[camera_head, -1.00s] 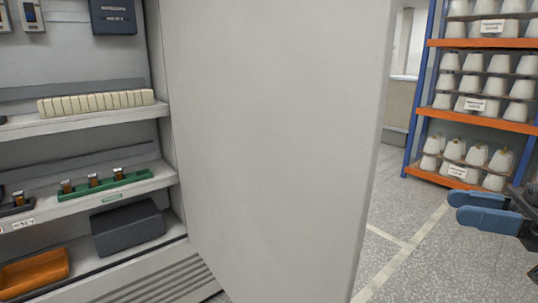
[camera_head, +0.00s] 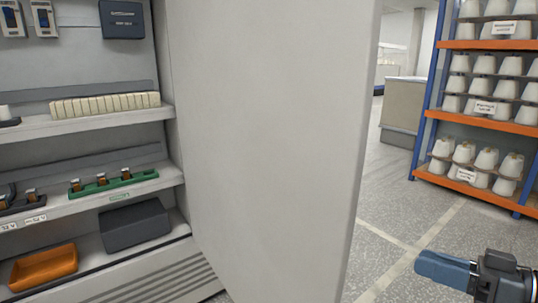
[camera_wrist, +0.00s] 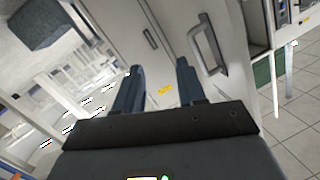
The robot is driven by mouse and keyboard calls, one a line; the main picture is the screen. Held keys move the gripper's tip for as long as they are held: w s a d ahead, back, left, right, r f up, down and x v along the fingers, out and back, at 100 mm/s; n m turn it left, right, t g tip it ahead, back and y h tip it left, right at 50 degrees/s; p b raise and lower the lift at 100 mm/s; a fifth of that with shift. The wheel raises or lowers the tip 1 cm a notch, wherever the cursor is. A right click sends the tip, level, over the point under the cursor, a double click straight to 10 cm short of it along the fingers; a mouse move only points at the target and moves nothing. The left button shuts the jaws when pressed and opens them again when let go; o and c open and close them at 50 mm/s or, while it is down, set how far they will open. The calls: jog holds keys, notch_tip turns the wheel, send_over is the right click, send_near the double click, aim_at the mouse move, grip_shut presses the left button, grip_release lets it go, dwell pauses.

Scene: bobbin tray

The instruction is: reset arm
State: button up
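My gripper (camera_head: 446,268) is at the lower right of the head view, with its blue fingers pointing left, to the right of the open cabinet door and apart from it. The wrist view shows both blue fingers (camera_wrist: 160,88) spread with an empty gap between them. In the head view, a green bobbin tray (camera_head: 118,184) holding several brown-and-silver bobbins lies on the middle shelf. A dark tray (camera_head: 30,203) with a bobbin is left of it.
The large grey door (camera_head: 265,150) stands between the shelves and my gripper. A cream row of blocks (camera_head: 105,105), an orange bin (camera_head: 43,268) and a dark box (camera_head: 134,225) are in the cabinet. A rack (camera_head: 478,117) of white cones stands at right. The floor between is clear.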

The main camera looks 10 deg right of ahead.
jog(key=s+a+f+m+g+h+p, duration=0.1)
jog(key=s+a+f+m+h, duration=0.25)
jog(key=s+f, duration=0.3)
jog(key=s+a+f+m+h+p, duration=0.2)
jog(key=s+a+f+m+h, duration=0.1)
jog(key=s+f+h, duration=0.3)
jog(key=s+a+r+n+t+p, duration=0.1)
jog(key=s+a+r, duration=0.2)
jog(key=s+r, duration=0.2)
jog(key=s+a+r+n+t+p, duration=0.1)
jog(key=s+a+r, duration=0.3)
jog(key=s, duration=0.8)
jog(key=shift+s+a+r+n+p, duration=0.2)
jog(key=shift+r+n+p, duration=0.25)
jog(key=shift+n, duration=0.3)
